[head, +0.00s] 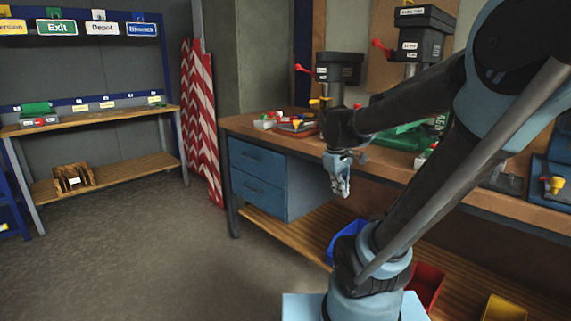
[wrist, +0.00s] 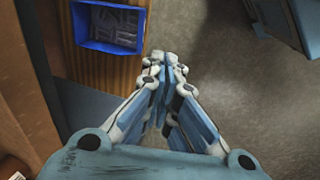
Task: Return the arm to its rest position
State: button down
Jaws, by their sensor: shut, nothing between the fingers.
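My gripper (head: 341,188) hangs pointing down in front of the workbench (head: 228,124), near the blue drawer unit (head: 262,181). In the wrist view my gripper (wrist: 164,66) has its fingertips together with nothing between them. My arm is bent, with its elbow high at the right of the head view and its forearm reaching left to the gripper. The gripper touches nothing that I can see.
The workbench carries black machines (head: 338,68) and small coloured parts. A blue bin (wrist: 110,26) sits on its lower shelf, with a red bin (head: 427,284) and a yellow bin (head: 503,308). Shelving (head: 100,116) stands at left; the floor (head: 150,260) between is clear.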

jog(key=s+f+m+y, duration=0.2)
jog(key=s+f+m, duration=0.5)
jog(key=s, duration=0.6)
jog(key=shift+s+d+f+m, duration=0.4)
jog(key=shift+f, duration=0.3)
jog(key=shift+w+f, duration=0.2)
jog(key=shift+w, duration=0.2)
